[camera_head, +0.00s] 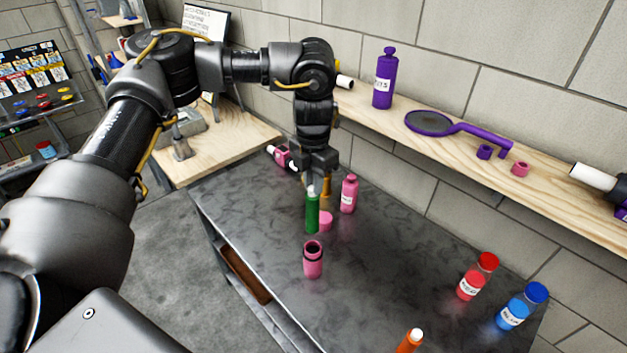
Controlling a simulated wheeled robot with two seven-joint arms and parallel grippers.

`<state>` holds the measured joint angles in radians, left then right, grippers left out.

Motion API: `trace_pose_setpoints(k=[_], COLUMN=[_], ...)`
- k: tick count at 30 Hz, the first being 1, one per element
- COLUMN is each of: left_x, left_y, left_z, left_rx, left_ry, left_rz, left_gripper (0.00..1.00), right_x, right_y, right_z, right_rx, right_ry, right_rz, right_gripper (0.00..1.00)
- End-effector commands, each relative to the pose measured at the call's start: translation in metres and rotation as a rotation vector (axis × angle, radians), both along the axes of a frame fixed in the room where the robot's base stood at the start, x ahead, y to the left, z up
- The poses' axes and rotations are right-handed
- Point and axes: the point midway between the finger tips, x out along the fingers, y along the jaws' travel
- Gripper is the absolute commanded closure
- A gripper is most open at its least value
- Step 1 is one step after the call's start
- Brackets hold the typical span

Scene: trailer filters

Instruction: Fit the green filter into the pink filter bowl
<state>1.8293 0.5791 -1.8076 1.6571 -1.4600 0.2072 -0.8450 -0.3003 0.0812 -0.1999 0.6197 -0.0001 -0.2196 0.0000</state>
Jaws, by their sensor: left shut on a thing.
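My left gripper (314,181) points down over the dark table and is shut on the green filter (312,214) near its white top. The filter hangs upright below the fingers; I cannot tell whether its lower end touches the table. The pink filter bowl (313,265) stands upright on the table with its dark open mouth facing up. It is nearer to me than the filter, and the two are apart. My right gripper is not in view.
A pink cap (326,221) and pink bottle (349,194) stand close right of the filter. An orange item (326,187) is partly hidden behind the gripper. Red (470,287) and blue bottles (513,315) stand at right. The dark table (400,260) is clear between.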

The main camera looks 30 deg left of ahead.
Motion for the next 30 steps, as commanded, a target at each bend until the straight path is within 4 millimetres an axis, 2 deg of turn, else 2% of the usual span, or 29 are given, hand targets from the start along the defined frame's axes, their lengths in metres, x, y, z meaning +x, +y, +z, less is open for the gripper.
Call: trace_pose_setpoints(k=[8,30], left_x=[0.000,0.000], left_y=[0.000,0.000], left_z=[-0.028,-0.120], left_rx=[0.000,0.001], left_ry=[0.000,0.000], left_rz=[0.002,0.003], left_gripper=[1.00,1.00], right_x=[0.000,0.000], right_y=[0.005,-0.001], right_z=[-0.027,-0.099], right_rx=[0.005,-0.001], right_ry=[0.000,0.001], right_rz=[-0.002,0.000], right_gripper=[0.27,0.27])
